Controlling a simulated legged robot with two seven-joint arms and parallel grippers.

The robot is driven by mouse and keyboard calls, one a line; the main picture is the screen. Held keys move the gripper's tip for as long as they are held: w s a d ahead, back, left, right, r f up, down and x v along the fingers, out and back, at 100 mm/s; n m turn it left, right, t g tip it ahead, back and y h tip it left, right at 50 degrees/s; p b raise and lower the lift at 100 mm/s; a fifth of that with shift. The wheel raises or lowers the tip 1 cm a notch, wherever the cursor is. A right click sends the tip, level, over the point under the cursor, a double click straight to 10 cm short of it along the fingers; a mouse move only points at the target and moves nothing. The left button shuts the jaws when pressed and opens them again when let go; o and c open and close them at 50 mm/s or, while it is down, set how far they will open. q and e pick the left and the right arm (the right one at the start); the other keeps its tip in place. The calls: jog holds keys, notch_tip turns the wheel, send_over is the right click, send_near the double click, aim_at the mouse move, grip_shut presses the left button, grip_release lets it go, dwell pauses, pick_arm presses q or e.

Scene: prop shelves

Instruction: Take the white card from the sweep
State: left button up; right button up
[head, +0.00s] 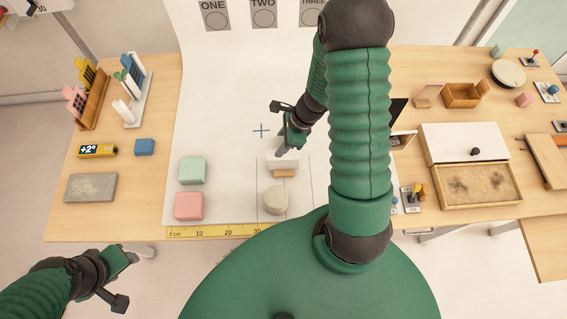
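The sweep (215,110) is a white sheet that hangs at the back and runs down over the middle of the table. What looks like the white card (276,166) stands on the sweep at a small tan wooden base (284,174). My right gripper (282,152) points down at the card's top edge and hides part of it. I cannot tell whether its fingers are around the card or just above it. My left gripper (138,254) is away from the card, past the table's front edge at lower left, with nothing seen in it.
Close in front of the card stands a round beige block (276,200). A green block (192,170) and a pink block (189,206) lie to its left. A yellow ruler (215,231) runs along the front edge. A white-topped drawer box (463,143) stands at right.

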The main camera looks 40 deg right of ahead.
jog(key=shift+w+d+f, duration=0.1)
jog(key=shift+w+f, duration=0.1)
jog(key=shift+w, duration=0.1)
jog(key=shift+d+f, duration=0.1)
jog(key=shift+f, duration=0.05)
jog(key=shift+s, duration=0.15)
jog(key=shift+c, duration=0.4)
grip_shut()
dwell(1.1)
